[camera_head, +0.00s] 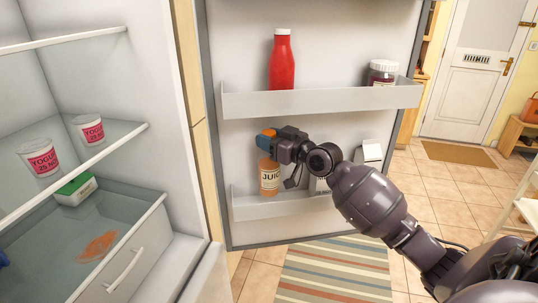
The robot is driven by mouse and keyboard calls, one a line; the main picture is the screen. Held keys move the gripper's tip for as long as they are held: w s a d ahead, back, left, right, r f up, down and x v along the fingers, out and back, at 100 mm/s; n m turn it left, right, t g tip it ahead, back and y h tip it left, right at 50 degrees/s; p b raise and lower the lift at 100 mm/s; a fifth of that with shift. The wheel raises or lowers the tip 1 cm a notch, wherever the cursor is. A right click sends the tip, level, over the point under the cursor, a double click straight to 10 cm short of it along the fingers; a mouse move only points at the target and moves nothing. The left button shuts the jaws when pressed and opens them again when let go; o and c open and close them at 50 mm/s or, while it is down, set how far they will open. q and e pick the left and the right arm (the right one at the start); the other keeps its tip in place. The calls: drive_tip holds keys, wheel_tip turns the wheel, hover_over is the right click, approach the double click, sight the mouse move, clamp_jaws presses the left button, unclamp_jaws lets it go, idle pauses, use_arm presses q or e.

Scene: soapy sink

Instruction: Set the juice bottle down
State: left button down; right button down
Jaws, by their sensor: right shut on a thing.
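The orange juice bottle (268,182), with a pale label reading "JUIC", stands upright at the lower shelf (285,205) of the open fridge door. Its lower end is behind the shelf's front wall, so I cannot tell whether it touches the shelf floor. My right gripper (269,141) reaches in from the right and is shut on the bottle's upper part, hiding its neck and cap.
A red bottle (281,62) and a dark jar (382,74) stand on the upper door shelf (320,100). A whitish carton (370,152) is right of my gripper on the lower shelf. Yogurt cups (41,158) stand inside the fridge at left.

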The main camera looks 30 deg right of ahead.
sight(269, 164)
drive_tip(key=shift+f+b, duration=0.3)
drive_tip(key=shift+f, duration=2.05)
drive_tip(key=shift+f, duration=0.2)
drive_tip(key=c, duration=0.7)
unclamp_jaws()
